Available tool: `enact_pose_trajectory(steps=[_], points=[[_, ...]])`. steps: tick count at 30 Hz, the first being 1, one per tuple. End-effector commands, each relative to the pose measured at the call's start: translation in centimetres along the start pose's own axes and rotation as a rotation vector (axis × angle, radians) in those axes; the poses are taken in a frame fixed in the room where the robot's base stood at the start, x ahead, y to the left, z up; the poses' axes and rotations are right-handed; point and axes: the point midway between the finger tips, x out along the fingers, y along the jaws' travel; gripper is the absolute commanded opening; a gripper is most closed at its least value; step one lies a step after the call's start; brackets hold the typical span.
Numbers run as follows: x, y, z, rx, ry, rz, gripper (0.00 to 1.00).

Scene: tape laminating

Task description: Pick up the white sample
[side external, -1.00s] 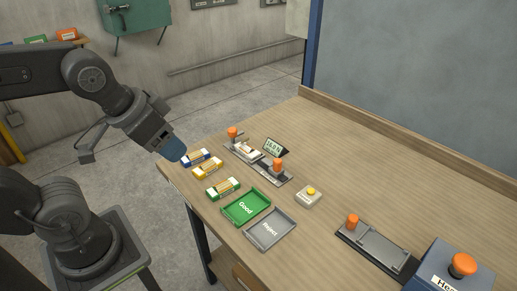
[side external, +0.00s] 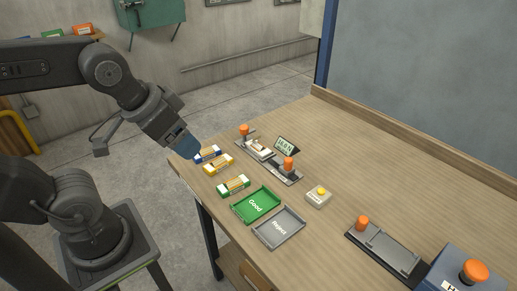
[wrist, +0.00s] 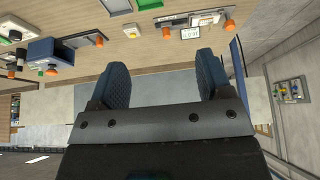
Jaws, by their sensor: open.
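A small whitish piece (side external: 260,148), which looks like the white sample, lies in the fixture (side external: 284,174) with orange knobs, near the left edge of the table. It is too small to see in detail. The fixture also shows upside down at the top of the wrist view (wrist: 176,20). My gripper (side external: 187,148) is above the table's left corner, left of the fixture and clear of it. In the wrist view my gripper (wrist: 164,78) has its two blue fingers wide apart with nothing between them.
Blue (side external: 208,154), yellow (side external: 217,164) and green (side external: 233,186) boxes stand near the left edge. A green Good tray (side external: 240,209), a grey Reject tray (side external: 297,224) and a yellow button (side external: 321,190) are nearer. A second fixture (side external: 388,252) is at right. The table's far middle is clear.

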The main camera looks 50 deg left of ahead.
Motion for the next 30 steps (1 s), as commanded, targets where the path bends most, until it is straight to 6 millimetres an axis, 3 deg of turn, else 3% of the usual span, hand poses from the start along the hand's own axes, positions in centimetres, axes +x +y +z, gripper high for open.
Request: enact_pose_trajectory(steps=[5, 10, 14, 21, 25, 30], points=[[0.2, -0.3, -1.8, -0.086, -0.03, -0.008, 0.72], [1.6, -1.4, -6.6, -0.339, -0.111, -0.039, 0.72], [3.8, -2.7, -10.6, -0.566, -0.175, -0.078, 0.72], [10.4, -5.8, -16.5, -0.983, -0.282, -0.183, 0.72], [14.8, -7.8, -18.7, -1.2, -0.329, -0.253, 0.72], [19.8, -9.9, -20.0, -1.417, -0.369, -0.336, 0.72]])
